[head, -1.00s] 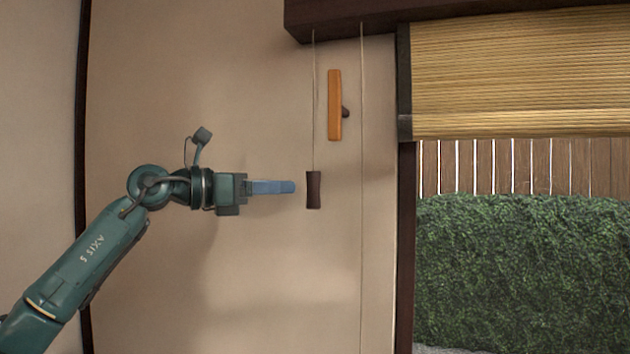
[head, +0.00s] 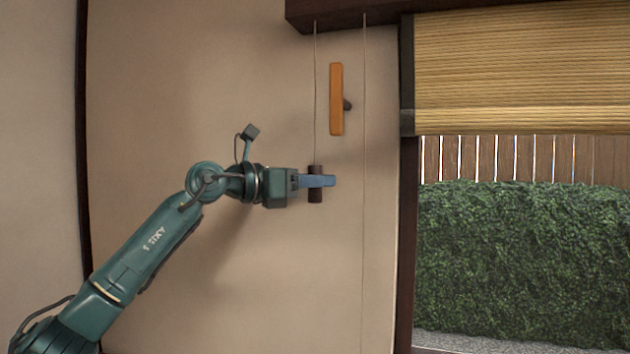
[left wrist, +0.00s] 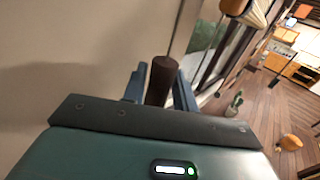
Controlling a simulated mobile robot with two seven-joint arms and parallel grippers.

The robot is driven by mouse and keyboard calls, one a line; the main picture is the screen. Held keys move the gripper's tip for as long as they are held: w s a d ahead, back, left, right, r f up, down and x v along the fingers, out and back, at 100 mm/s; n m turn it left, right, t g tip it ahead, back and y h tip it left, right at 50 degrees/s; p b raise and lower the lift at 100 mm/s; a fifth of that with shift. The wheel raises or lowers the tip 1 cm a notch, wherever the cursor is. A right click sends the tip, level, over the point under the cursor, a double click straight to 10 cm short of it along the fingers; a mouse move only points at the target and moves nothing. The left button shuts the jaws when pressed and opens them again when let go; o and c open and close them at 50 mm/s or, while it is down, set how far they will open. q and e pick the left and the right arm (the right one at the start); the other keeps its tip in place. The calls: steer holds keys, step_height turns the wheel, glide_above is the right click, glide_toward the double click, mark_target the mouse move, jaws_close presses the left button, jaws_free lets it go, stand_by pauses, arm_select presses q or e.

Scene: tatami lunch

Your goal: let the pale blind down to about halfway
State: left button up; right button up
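The pale blind (head: 510,65) hangs in the upper part of the window in the head view, its lower edge just above the fence top. A thin cord (head: 315,90) runs down from a dark headrail and ends in a dark brown pull (head: 315,194). My left gripper (head: 322,181) is level with the pull, its blue fingers crossing it. In the left wrist view the pull (left wrist: 160,80) stands between the two fingers, with narrow gaps showing beside it, so the gripper looks open around it. My right gripper is not in view.
An orange wooden bar with a dark peg (head: 337,100) is on the wall right of the cord. A second thin cord (head: 364,200) hangs farther right, beside the dark window post (head: 406,230). The wall below the gripper is clear.

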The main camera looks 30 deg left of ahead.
arm_select(q)
jaws_close()
steer(key=shift+f, duration=0.15)
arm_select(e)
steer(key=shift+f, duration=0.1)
arm_select(q)
steer(key=shift+f+b, duration=0.35)
steer(key=shift+f, duration=0.05)
step_height(320, 180, down, 3)
steer(key=shift+b, duration=1.1)
step_height(320, 180, down, 19)
steer(key=b, duration=1.2)
steer(key=shift+r, duration=0.2)
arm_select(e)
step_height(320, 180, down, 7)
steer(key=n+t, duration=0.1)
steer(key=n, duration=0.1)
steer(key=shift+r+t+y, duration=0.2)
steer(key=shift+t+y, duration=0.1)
